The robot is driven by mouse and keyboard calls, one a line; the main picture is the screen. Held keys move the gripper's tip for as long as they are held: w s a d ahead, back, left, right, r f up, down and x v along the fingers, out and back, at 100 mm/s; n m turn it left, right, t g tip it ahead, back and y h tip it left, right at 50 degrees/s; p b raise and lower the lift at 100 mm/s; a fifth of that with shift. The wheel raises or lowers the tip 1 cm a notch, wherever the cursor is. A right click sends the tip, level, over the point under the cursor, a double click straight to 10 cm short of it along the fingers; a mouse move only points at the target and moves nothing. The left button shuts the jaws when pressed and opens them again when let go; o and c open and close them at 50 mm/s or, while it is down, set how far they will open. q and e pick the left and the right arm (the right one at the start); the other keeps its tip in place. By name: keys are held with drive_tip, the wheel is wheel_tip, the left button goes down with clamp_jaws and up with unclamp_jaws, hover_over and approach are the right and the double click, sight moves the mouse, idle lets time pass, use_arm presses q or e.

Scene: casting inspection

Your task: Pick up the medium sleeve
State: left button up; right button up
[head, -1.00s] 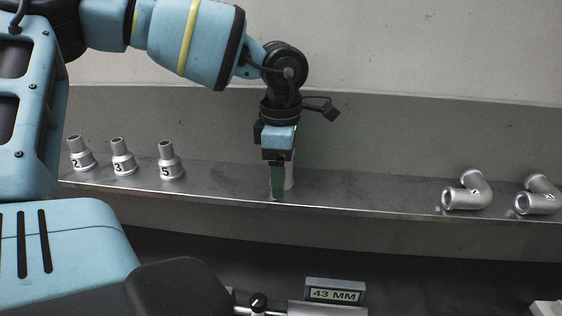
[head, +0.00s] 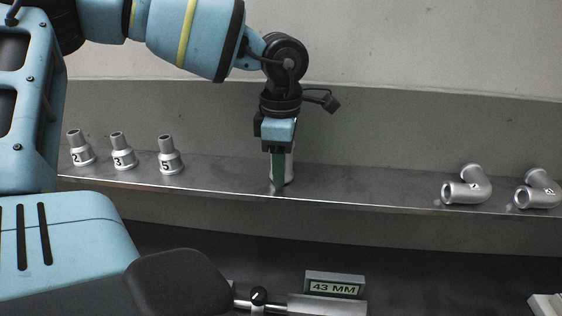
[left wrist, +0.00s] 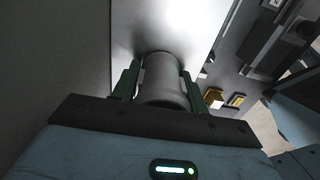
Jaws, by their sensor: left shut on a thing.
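My left gripper (head: 278,168) points down at the shelf, with its green fingers shut on a plain grey sleeve (head: 289,166). In the head view the near finger hides most of the sleeve, and only its right side shows. In the left wrist view the round grey sleeve (left wrist: 162,78) sits between the two green fingers (left wrist: 158,85). The sleeve looks upright at the shelf; I cannot tell whether its base touches the surface. My right gripper is not in view.
The metal shelf (head: 350,192) bears three numbered reducers, 2 (head: 80,150), 3 (head: 123,153) and 5 (head: 169,157), at the left. Two elbow fittings (head: 466,187) (head: 538,190) lie at the right. The shelf is clear between. A display (head: 335,287) reading 43 MM stands below.

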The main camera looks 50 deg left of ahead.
use_arm(q)
drive_tip(key=shift+r, duration=0.45)
drive_tip(key=r, duration=0.1)
drive_tip(key=d+r, duration=0.1)
drive_tip(key=shift+s+r+p, duration=0.25)
drive_tip(key=shift+r+p, duration=0.05)
drive_tip(key=s+d+r+b, duration=0.1)
drive_tip(key=s+d, duration=0.7)
drive_tip(key=d, duration=0.4)
drive_tip(key=shift+s, duration=0.4)
drive_tip(key=shift+d, duration=0.1)
